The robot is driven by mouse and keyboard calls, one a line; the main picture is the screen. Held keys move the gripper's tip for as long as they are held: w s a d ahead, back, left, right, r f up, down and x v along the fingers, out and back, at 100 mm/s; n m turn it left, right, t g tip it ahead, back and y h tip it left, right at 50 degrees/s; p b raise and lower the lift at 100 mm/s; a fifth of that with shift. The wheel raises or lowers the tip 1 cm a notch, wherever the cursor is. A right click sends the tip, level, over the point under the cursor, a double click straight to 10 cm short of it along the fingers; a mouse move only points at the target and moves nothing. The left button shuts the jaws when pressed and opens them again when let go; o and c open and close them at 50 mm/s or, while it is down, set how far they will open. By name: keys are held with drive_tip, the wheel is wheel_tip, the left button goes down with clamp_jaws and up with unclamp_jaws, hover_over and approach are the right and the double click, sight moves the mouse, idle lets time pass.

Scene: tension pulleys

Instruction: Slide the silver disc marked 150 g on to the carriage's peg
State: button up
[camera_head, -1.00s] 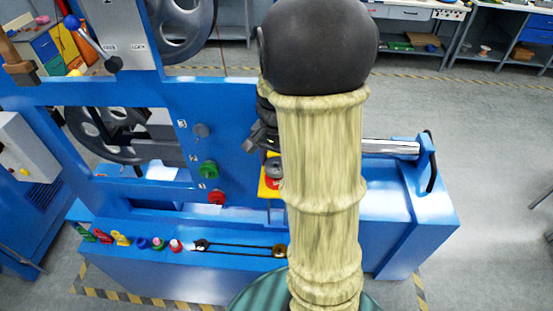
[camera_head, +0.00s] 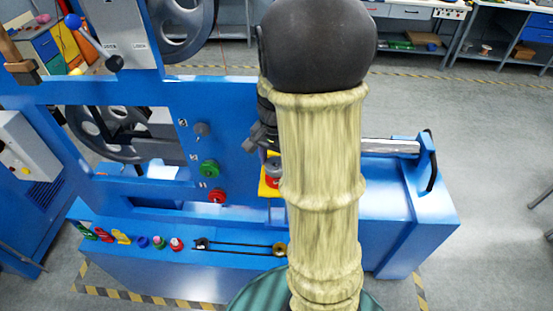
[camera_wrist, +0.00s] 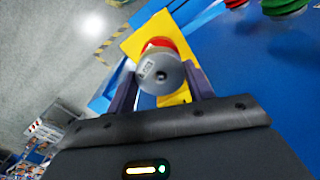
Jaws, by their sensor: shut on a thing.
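The silver disc (camera_wrist: 160,74) is between my gripper's two dark fingers in the wrist view, its flat face with a small hole towards the camera and a label on its side. My gripper (camera_wrist: 161,86) is shut on it. Just beyond the disc, a red disc (camera_wrist: 157,43) sits on the yellow carriage (camera_wrist: 133,43). The carriage also shows in the head view (camera_head: 266,190), partly behind my arm, with the red disc (camera_head: 272,182) on it. The silver disc appears lined up over the red one. The carriage's peg is hidden, so I cannot tell whether the disc is around it.
The blue machine's panel holds a grey disc (camera_head: 201,130), a green disc (camera_head: 209,168) and a red disc (camera_head: 217,195) on pegs. Several small coloured parts (camera_head: 122,238) and a belt (camera_head: 235,247) lie on the front ledge. A silver rod (camera_head: 390,146) lies to the right.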

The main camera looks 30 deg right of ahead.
drive_tip(key=shift+f+b, duration=0.4)
drive_tip(key=shift+f, duration=0.25)
drive_tip(key=shift+f+b, duration=0.45)
drive_tip(key=shift+f, duration=0.35)
drive_tip(key=o, duration=1.1)
drive_tip(key=shift+o, duration=0.2)
drive_tip(key=shift+r, duration=0.1)
wheel_tip(320, 180, up, 17)
drive_tip(key=b, duration=0.2)
drive_tip(key=shift+r, duration=0.15)
